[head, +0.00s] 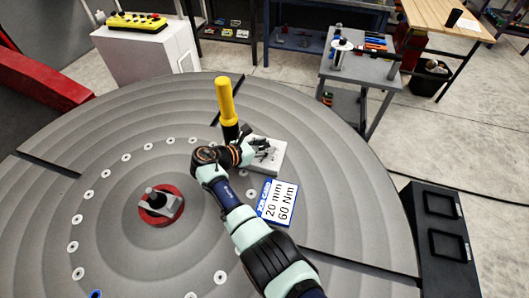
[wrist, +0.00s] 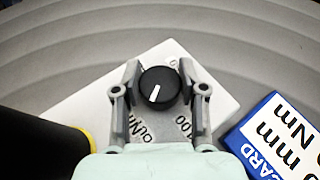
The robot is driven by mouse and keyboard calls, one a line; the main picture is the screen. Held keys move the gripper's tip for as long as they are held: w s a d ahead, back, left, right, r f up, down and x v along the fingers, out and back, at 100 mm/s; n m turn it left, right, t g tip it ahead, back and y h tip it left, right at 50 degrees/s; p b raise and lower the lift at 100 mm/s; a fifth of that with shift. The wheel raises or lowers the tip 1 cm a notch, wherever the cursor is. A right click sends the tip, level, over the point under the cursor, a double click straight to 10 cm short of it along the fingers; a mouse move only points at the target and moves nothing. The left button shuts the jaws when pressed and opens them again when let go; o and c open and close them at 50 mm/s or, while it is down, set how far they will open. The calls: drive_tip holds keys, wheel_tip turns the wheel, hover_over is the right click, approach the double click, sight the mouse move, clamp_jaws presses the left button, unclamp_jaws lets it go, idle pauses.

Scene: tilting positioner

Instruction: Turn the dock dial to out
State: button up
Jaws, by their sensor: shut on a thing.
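The dock (head: 270,168) is a white block on the round grey table, and it shows tilted across the wrist view (wrist: 90,108). Its dial (wrist: 172,80) is a round black knob with a white pointer line, which runs toward the bottom of the wrist view and slightly left. Some printed marks show near the dial, among them "100"; others are partly hidden by my fingers, so I cannot read "out". My gripper (wrist: 160,72) is shut on the dial, one finger on each side. In the head view my gripper (head: 263,149) covers the dial.
A tool with a yellow handle (head: 225,97) stands upright just left of the dock, close to my wrist. A blue-edged job card (head: 278,200) lies in front of the dock. A red-based fixture (head: 161,207) sits at the table's centre.

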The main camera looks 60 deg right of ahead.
drive_tip(key=shift+f+m+g+y+b, duration=0.15)
drive_tip(key=shift+m+g+y+b, duration=0.15)
drive_tip(key=shift+m+b, duration=0.15)
drive_tip(key=o, duration=1.2)
drive_tip(key=shift+c, duration=0.2)
drive_tip(key=v, duration=1.2)
